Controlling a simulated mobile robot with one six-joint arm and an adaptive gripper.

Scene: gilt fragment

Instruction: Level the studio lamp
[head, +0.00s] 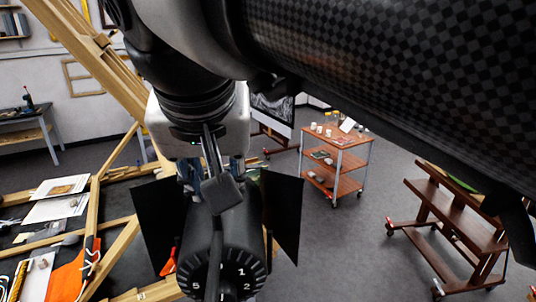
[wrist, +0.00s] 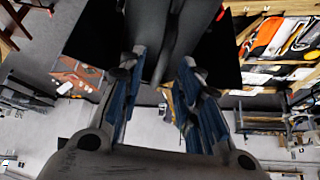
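The studio lamp (head: 231,262) is a black cylinder with a numbered dial on its near end, low in the middle of the head view. Dark flaps stand out on both sides of it, and a dark bar with a knob runs up in front. My gripper (head: 203,181) is above the lamp in the head view, its fingers partly hidden by the bar. In the wrist view my gripper (wrist: 161,58) shows its blue-padded fingers spread apart. A dark lamp part (wrist: 168,40) reaches down between the fingertips. I cannot tell whether the fingers touch it.
A wooden cart (head: 337,137) with small items stands behind on the right. A dark red wooden stand (head: 450,215) is at the far right. Wooden beams (head: 112,62) and a cluttered table (head: 75,240) are on the left. Grey floor (head: 345,245) is open between the lamp and the stand.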

